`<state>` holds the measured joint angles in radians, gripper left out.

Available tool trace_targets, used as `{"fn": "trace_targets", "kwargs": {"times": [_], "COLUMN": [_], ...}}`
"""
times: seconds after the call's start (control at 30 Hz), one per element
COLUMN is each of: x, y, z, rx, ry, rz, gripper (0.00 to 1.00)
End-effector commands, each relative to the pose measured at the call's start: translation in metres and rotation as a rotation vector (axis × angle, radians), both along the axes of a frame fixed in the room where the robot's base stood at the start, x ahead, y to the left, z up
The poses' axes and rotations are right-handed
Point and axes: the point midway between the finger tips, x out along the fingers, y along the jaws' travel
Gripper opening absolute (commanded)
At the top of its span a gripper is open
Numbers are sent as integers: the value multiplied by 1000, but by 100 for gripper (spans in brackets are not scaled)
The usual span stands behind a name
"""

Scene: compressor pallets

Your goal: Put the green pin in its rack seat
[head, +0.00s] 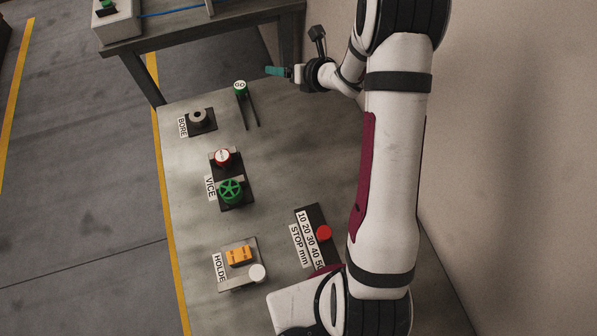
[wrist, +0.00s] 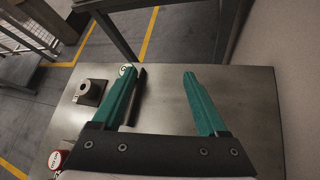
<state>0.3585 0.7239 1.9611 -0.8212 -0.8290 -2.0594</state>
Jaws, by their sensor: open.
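A green pin with a white top marked GO (head: 240,88) stands on the table beside the far end of two dark parallel bars (head: 249,112), which may be its rack. In the wrist view the green pin (wrist: 124,70) is mostly hidden behind my left finger, with a dark bar (wrist: 136,95) beside it. I cannot tell how the pin is seated. My gripper (head: 273,71) has teal fingers, open and empty, to the right of the pin in the head view.
On the table are a BORE block (head: 198,119), a VICE with red knob and green wheel (head: 231,190), a HOLDER with an orange block (head: 239,256), and a STOP scale with a red knob (head: 323,233). A wall borders the right. The table's middle is clear.

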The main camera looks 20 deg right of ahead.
Motion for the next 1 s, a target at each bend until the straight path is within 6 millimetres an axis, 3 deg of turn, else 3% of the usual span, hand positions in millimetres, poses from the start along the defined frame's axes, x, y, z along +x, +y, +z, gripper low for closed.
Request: {"fn": "trace_targets", "kwargs": {"times": [0.03, 0.07, 0.17, 0.23, 0.3, 0.37, 0.4, 0.5, 0.6, 1.0], "x": [-7, -21, -104, -182, -259, -312, -339, -383, -397, -397], "y": [-14, -24, -35, -18, 14, 42, 58, 87, 97, 96], "z": [34, 50, 89, 101, 105, 106, 107, 110, 111, 111], "rx": [144, 271, 767, 1125, 1415, 1572, -1547, -1325, -1241, -1239], "ry": [107, 180, 351, 426, 480, 506, -490, -406, -372, -369], "rz": [-289, -512, -1264, -1768, -2228, -2555, 2594, 2398, 2333, 2332], "gripper": [76, 76, 76, 76, 76, 76, 76, 76, 76, 76]}}
